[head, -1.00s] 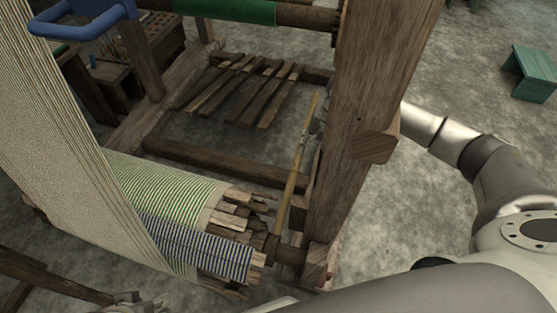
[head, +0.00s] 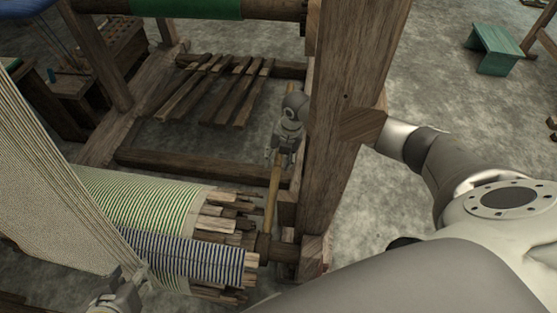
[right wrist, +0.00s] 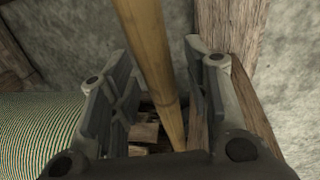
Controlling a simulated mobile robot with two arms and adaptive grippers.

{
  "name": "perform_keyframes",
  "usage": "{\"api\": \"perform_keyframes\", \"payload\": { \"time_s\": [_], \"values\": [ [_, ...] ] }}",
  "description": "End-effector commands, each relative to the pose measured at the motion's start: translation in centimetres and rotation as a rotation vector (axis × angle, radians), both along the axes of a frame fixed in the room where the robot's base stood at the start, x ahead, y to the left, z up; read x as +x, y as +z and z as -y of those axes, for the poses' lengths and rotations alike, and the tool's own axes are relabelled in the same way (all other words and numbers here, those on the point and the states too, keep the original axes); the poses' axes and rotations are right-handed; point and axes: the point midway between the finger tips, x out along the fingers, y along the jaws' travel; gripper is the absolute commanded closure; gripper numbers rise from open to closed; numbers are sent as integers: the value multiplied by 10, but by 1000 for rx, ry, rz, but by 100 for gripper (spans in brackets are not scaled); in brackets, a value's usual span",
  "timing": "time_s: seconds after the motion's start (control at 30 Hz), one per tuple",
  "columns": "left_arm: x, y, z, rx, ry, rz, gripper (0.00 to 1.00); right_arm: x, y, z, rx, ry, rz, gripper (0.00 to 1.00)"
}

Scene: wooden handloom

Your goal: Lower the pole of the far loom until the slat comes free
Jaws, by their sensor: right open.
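The pole (head: 272,200) is a thin yellowish rod standing tilted beside the loom's right post, its lower end at the beam below the striped cloth roll. My right gripper (head: 279,156) reaches from behind the post to the pole's upper part. In the right wrist view the pole (right wrist: 150,65) runs between the two open fingers, with gaps to either side. Several wooden slats (head: 225,222) stick out at the roll's right end; I cannot tell which is the slat in question. My left gripper (head: 122,292) is at the lower left, near the cloth; its jaws are unclear.
The thick right post (head: 350,130) stands between my right arm and the pole. A lower crossbar (head: 205,166) and several treadles (head: 220,92) lie behind the roll. Warp threads (head: 50,180) slope across the left. A green stool (head: 493,50) stands far right on open floor.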

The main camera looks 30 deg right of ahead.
Motion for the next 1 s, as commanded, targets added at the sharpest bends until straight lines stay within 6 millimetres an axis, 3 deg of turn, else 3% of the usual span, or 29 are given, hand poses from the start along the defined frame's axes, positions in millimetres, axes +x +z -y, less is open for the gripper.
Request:
{"api": "perform_keyframes", "payload": {
  "time_s": [0.43,0.77,1.0],
  "values": [
    [9,6,3,-11,-4,48,60,0,-6,-1,0,0,0,56],
    [8,5,3,-10,-3,46,60,0,-6,-1,0,0,0,98],
    [8,5,3,-10,-3,46,60,1,-6,-1,0,0,0,100]
  ]
}}
